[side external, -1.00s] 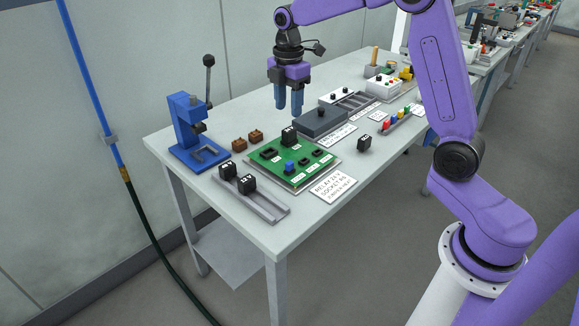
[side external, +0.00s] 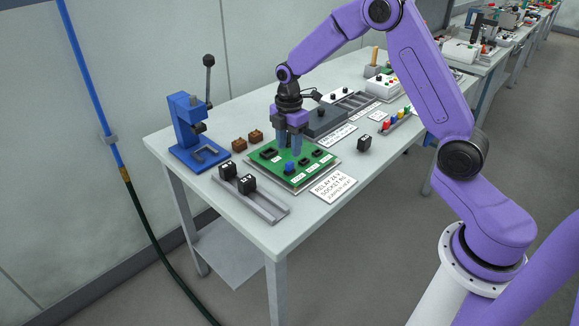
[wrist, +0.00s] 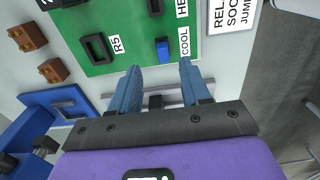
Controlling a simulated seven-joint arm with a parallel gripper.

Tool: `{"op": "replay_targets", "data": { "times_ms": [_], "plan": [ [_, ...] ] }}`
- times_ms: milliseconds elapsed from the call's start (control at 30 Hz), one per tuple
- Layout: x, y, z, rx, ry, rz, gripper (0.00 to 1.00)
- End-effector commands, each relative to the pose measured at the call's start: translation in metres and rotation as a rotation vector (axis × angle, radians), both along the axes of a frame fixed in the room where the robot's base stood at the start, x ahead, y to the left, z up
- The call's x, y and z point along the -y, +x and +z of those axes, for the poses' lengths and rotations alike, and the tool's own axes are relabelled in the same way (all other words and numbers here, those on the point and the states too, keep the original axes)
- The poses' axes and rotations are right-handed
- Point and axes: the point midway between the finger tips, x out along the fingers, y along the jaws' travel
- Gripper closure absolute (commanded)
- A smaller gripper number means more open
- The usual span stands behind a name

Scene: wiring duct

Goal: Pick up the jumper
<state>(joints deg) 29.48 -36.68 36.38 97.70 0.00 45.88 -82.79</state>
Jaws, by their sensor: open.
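The jumper is a small blue block, seated on the green socket board (side external: 265,157) beside the label COOL. In the side view the jumper (side external: 289,167) is just below and in front of my fingertips. My gripper (side external: 290,152) is open, pointing down over the board with nothing between its blue fingers. In the wrist view the jumper (wrist: 163,49) lies just beyond the gap between the fingertips (wrist: 160,67), apart from both.
Black-framed sockets (wrist: 98,48) stand on the board. A rail with black relays (side external: 246,183) is in front, a blue press (side external: 188,135) and brown blocks (side external: 255,136) to the left. A loose black relay (side external: 364,143) stands right. A label card (side external: 333,186) lies at the front edge.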

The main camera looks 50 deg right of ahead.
Motion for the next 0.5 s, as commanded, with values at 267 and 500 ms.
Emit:
{"op": "replay_targets", "data": {
  "times_ms": [267,500],
  "plan": [
    [-0.002,-0.005,-0.036,-0.004,-0.001,0.000,0.53],
    [-0.002,-0.005,-0.051,-0.002,0.000,0.000,0.53]
  ]
}}
